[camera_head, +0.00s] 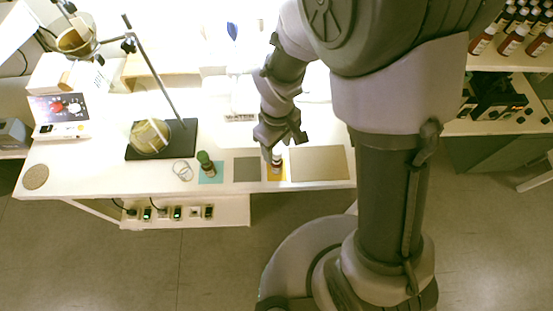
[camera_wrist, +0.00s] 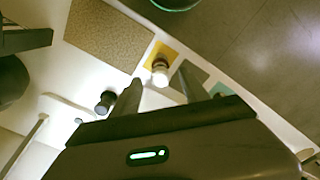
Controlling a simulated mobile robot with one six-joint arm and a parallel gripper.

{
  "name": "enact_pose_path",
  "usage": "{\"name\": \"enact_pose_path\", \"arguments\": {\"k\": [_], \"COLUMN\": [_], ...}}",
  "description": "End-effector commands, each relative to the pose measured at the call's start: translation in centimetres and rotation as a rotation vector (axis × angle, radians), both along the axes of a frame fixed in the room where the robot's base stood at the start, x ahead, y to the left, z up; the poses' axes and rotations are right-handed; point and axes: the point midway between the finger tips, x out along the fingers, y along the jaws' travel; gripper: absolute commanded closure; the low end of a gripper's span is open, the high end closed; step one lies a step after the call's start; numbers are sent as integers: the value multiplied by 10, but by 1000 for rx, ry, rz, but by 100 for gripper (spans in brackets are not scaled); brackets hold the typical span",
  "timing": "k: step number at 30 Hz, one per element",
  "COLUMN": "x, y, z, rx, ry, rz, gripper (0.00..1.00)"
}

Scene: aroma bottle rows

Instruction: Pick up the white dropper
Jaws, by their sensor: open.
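A small bottle with a white top (camera_head: 277,158), which looks like the white dropper, stands on a yellow pad (camera_head: 274,176) near the table's front edge. I cannot tell the exact height of the fingers above the bottle.
A green-capped bottle (camera_head: 205,162) stands on a teal pad (camera_head: 213,179) to the left. A grey pad (camera_head: 246,169) and a bare tan mat (camera_head: 320,163) flank the yellow pad. A dark-topped object (camera_wrist: 105,101) is near my left finger.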

Motion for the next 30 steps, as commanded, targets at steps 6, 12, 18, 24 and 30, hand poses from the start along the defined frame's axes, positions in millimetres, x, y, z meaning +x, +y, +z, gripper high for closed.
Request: {"name": "enact_pose_path", "arguments": {"k": [6, 12, 18, 24, 30], "x": [-1, 0, 0, 0, 0], "y": [0, 0, 0, 0, 0], "z": [-29, -27, -27, -25, 22], "rx": [-1, -1, -1, 0, 1], "ry": [1, 1, 1, 0, -3], "rz": [1, 0, 0, 0, -1], "gripper": [47, 65, 83, 83, 83]}}
